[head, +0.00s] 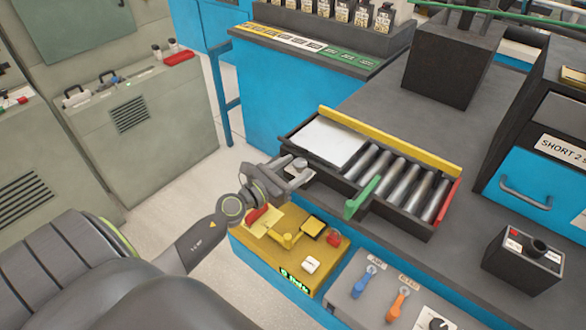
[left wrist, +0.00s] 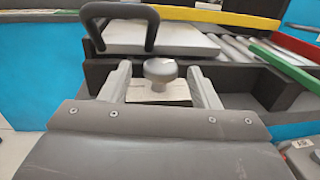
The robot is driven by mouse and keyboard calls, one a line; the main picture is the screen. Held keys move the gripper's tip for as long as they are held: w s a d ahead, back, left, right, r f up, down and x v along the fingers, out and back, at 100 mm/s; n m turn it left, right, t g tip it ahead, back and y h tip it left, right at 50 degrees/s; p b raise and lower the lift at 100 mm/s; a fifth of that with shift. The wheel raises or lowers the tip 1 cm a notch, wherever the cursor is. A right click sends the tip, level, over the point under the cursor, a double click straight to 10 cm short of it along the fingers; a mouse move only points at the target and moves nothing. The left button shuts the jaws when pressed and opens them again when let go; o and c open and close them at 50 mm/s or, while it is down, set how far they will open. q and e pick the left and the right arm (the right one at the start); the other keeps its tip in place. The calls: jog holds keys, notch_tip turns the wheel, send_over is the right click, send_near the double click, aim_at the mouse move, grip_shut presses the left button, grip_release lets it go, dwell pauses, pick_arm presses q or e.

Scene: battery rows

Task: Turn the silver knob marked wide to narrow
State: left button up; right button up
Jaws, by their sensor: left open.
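A round silver-grey knob (left wrist: 160,70) stands on a pale plate (left wrist: 158,92) in the left wrist view. I cannot read any marking on it. My left gripper (left wrist: 160,85) is open, with one finger to each side of the knob and visible gaps between. In the head view my left gripper (head: 298,172) is at the near left corner of the roller tray (head: 398,217), above the yellow panel (head: 262,247). The gripper mostly hides the knob there. My right gripper is not in view.
A dark bent handle (left wrist: 121,14) rises just beyond the knob. A green lever (head: 361,198) juts from the tray's front. The yellow panel has a red button (head: 334,239). A grey panel carries blue (head: 363,282) and orange (head: 398,305) levers. A black box (head: 523,259) stands right.

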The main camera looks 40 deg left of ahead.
pick_arm(q)
jog(key=shift+s+a+f, duration=0.15)
jog(key=shift+s, duration=0.4)
jog(key=b+v, duration=1.1)
jog(key=v, duration=0.5)
jog(key=shift+s, duration=0.2)
